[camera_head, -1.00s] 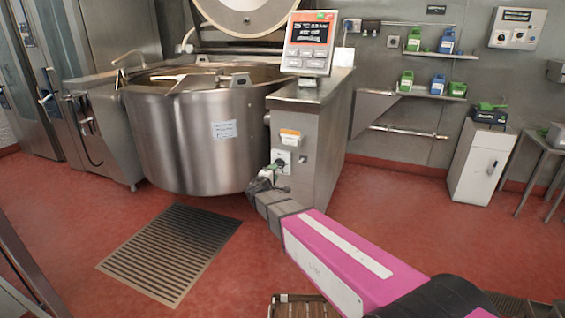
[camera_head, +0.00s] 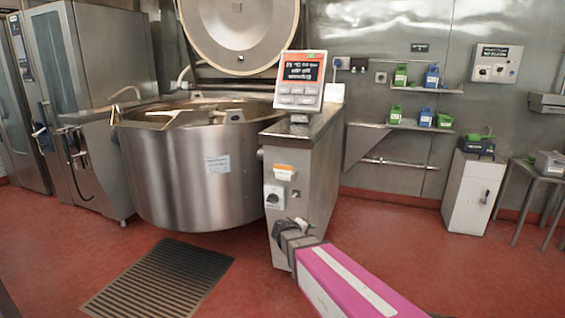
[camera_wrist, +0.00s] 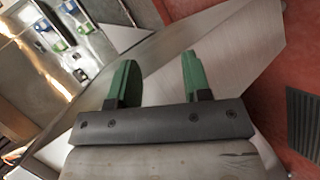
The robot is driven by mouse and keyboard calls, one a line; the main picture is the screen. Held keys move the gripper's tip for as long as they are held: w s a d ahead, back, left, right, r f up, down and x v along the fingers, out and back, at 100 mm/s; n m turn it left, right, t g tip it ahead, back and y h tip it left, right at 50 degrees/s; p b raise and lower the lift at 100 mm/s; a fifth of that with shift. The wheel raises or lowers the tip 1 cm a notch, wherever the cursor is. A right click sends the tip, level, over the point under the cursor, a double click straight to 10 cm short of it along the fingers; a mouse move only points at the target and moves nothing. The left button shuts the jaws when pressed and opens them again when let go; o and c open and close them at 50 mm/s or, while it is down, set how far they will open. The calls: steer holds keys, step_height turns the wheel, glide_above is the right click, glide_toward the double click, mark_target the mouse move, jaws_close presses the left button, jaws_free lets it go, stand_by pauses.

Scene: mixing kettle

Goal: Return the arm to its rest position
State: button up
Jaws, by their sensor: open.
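My gripper (camera_wrist: 158,80) shows in the wrist view with its two green fingers apart and nothing between them. Behind the fingers is a bare steel surface. In the head view my pink arm reaches up from the bottom right, and my gripper (camera_head: 290,225) is at its far end, low in front of the kettle's control column (camera_head: 312,165). A dark rotary switch (camera_head: 273,196) on the column is just left of and above the gripper. The fingers are too small in the head view to tell whether they touch the column.
The big steel kettle (camera_head: 185,175) stands left of the column, its lid (camera_head: 238,30) raised. A floor grate (camera_head: 160,278) lies in front. A white cabinet (camera_head: 473,195) and a steel table (camera_head: 540,175) stand at the right. Red floor (camera_head: 390,240) between column and cabinet is clear.

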steer(key=s+d+f+m+g+y, duration=0.2)
steer(key=s+d+m+g+y, duration=0.1)
steer(key=s, duration=0.7)
steer(key=s+d+f+m+g+y, duration=0.3)
steer(key=s+d+m+g+y, duration=0.1)
steer(key=s, duration=0.6)
steer(key=shift+d+f+g+y, duration=0.2)
steer(key=shift+d+g+y, duration=0.6)
steer(key=shift+g+y, duration=0.2)
